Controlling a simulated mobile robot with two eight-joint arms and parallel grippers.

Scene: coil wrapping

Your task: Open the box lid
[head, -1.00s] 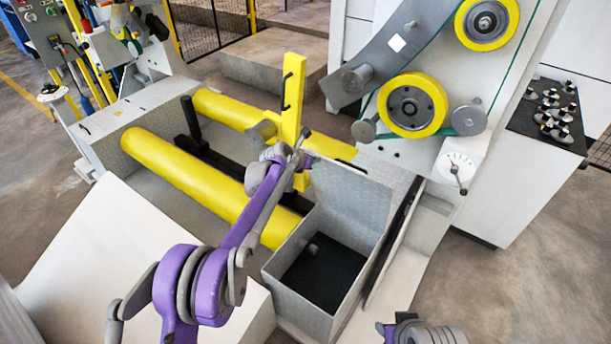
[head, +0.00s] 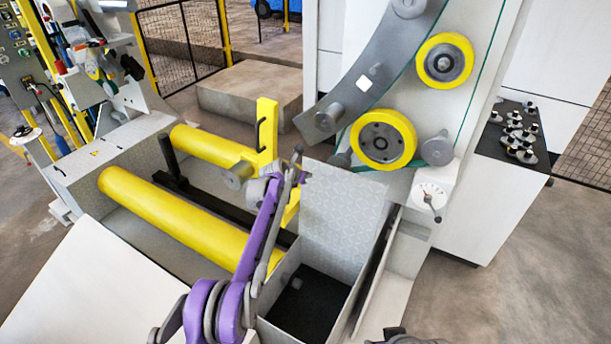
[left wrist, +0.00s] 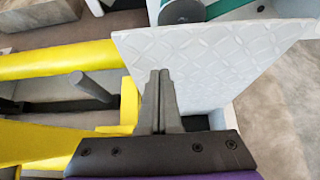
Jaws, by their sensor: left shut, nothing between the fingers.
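The box (head: 335,292) stands at the lower middle of the head view, its top open and its floor dark. A small round grey piece shows inside by its left wall. Its grey patterned lid (head: 345,205) stands raised at the far side of the opening. The lid also fills the upper right of the left wrist view (left wrist: 215,55). My left gripper (head: 298,158) is at the lid's upper left edge, shut and empty. In the left wrist view its fingertips (left wrist: 160,74) overlap the lid's left part; I cannot tell if they touch it.
Yellow rollers (head: 175,215) lie left of the box, with a yellow upright post (head: 267,130) close behind my left gripper. The machine panel with yellow wheels (head: 382,140) rises behind the lid. A black-topped cabinet (head: 510,145) stands at the right.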

